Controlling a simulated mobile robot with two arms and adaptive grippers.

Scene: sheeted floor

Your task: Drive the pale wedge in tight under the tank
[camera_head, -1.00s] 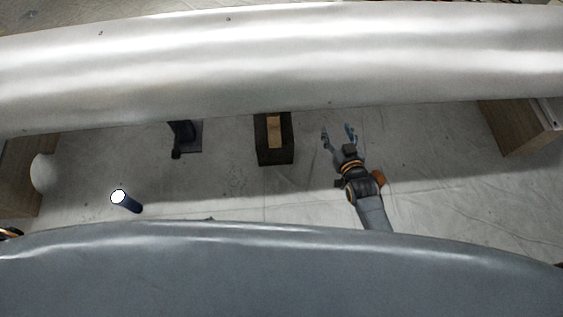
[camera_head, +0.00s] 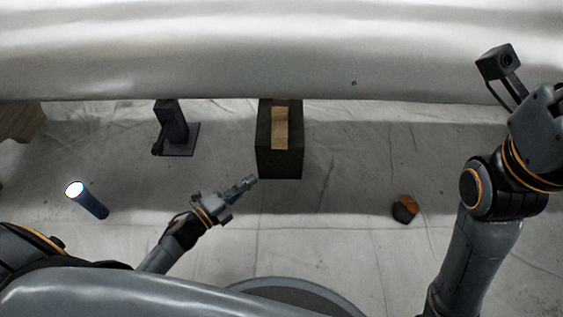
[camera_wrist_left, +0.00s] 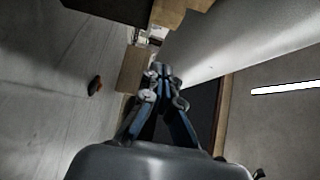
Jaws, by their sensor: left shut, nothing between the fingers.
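The tank (camera_head: 270,55) is a large white cylinder across the top of the head view. The pale wedge (camera_head: 280,128) is a narrow tan piece on top of a dark block (camera_head: 281,165); its far end reaches the tank's lower edge. I cannot tell whether it touches the tank. My left gripper (camera_head: 250,182) is shut and empty, just left of the dark block's near end. Its closed fingers also show in the left wrist view (camera_wrist_left: 158,70), with the tank (camera_wrist_left: 245,45) beyond them. My right arm stands at the right, its fingers out of view.
A dark stand (camera_head: 174,130) is left of the block. A lit flashlight (camera_head: 88,200) lies at the left. A small orange and dark object (camera_head: 405,208) lies on the sheeted floor at the right. A wooden support (camera_head: 20,122) is at the far left.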

